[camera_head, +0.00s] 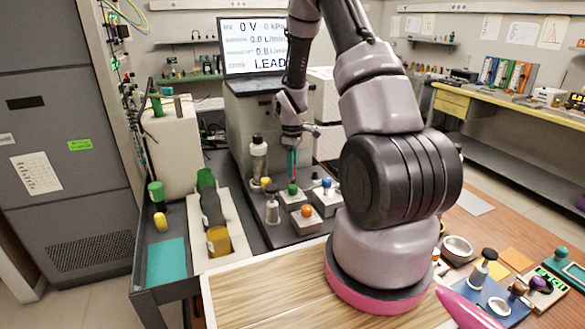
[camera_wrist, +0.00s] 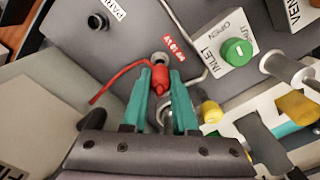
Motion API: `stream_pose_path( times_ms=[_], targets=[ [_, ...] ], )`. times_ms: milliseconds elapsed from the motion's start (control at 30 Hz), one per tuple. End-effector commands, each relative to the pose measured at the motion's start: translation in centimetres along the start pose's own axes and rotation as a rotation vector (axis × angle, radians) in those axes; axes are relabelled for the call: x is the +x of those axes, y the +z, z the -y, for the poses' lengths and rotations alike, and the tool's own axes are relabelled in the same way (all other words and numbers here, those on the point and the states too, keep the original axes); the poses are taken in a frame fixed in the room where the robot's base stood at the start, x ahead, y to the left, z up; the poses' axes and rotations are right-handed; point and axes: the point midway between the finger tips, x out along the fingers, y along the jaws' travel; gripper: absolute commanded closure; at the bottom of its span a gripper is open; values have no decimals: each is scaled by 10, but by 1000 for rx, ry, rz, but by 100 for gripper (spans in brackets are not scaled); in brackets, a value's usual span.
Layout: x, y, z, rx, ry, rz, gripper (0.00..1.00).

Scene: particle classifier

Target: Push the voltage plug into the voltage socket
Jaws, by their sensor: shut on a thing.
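My gripper (camera_wrist: 161,82) has teal fingers shut on the red voltage plug (camera_wrist: 160,80), from which a red cable trails to the left. Just beyond the plug's tip in the wrist view is a round metal socket (camera_wrist: 160,58), beside a small red label (camera_wrist: 174,46). The plug's tip overlaps the socket's near edge in the picture; I cannot tell whether it touches or is inside. In the head view my gripper (camera_head: 292,160) points down over the dark bench, with a bit of red at its fingers. The socket is not distinguishable there.
A green inlet knob (camera_wrist: 237,51) and a metal rod (camera_wrist: 288,69) stand to the right of the plug. A black port (camera_wrist: 97,21) is at upper left. Green, orange and blue knobs stand close below my gripper in the head view. The monitor (camera_head: 252,45) reads 0 V.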

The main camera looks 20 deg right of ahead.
Motion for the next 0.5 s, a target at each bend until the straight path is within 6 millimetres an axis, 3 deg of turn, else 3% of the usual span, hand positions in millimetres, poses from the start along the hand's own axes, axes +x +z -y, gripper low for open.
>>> stream_pose_path(
  times_ms=[500],
  targets=[
    [13, 0, 0, 0, 0, 0, 100]
  ],
)
